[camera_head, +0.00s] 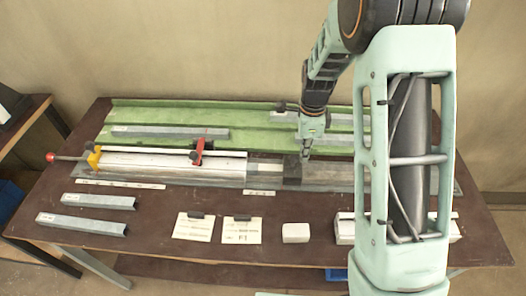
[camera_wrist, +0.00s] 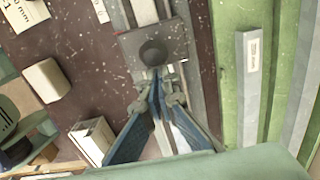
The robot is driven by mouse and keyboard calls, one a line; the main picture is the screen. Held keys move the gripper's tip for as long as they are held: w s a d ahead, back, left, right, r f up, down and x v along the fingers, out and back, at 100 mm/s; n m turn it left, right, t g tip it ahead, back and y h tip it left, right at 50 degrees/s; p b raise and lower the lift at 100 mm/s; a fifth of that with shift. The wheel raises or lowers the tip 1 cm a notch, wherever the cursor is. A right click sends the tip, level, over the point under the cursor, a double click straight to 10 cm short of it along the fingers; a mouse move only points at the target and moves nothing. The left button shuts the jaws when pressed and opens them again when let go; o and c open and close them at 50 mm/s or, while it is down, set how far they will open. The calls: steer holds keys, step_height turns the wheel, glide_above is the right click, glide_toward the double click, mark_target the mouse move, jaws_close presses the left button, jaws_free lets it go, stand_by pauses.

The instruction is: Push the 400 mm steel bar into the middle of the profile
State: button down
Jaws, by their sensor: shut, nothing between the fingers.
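The white profile (camera_head: 130,162) lies along the fixture at the bench's back left, under a red clamp (camera_head: 198,152). Right of its end, a pale strip (camera_head: 266,168) lies in the fixture; I cannot tell whether it is the 400 mm steel bar. A dark block (camera_head: 292,171) sits right of the strip. In the wrist view the block (camera_wrist: 135,45) carries a round dark knob (camera_wrist: 153,52). My gripper (camera_head: 306,153) is shut and empty, pointing down at the block. In the wrist view its fingertips (camera_wrist: 157,78) are right by the knob; contact is unclear.
Grey bars lie on the green tray (camera_head: 125,113) behind, one labelled (camera_wrist: 251,85). Two grey bars (camera_head: 98,201) (camera_head: 80,223) lie at front left. Paper cards (camera_head: 195,226) and a white block (camera_head: 296,232) are in front. An orange stop (camera_head: 94,158) with a red-knobbed screw (camera_head: 50,157) stands left.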

glide_above(279, 167)
steer(key=shift+s+a, duration=0.1)
steer(key=shift+a, duration=0.25)
stand_by(0.5)
steer(key=shift+a+p, duration=0.3)
steer(key=shift+a, duration=0.2)
stand_by(0.4)
steer(key=shift+d, duration=0.15)
steer(key=shift+d, duration=0.7)
step_height(279, 167, up, 7)
steer(key=p, duration=0.4)
steer(key=shift+d, duration=0.1)
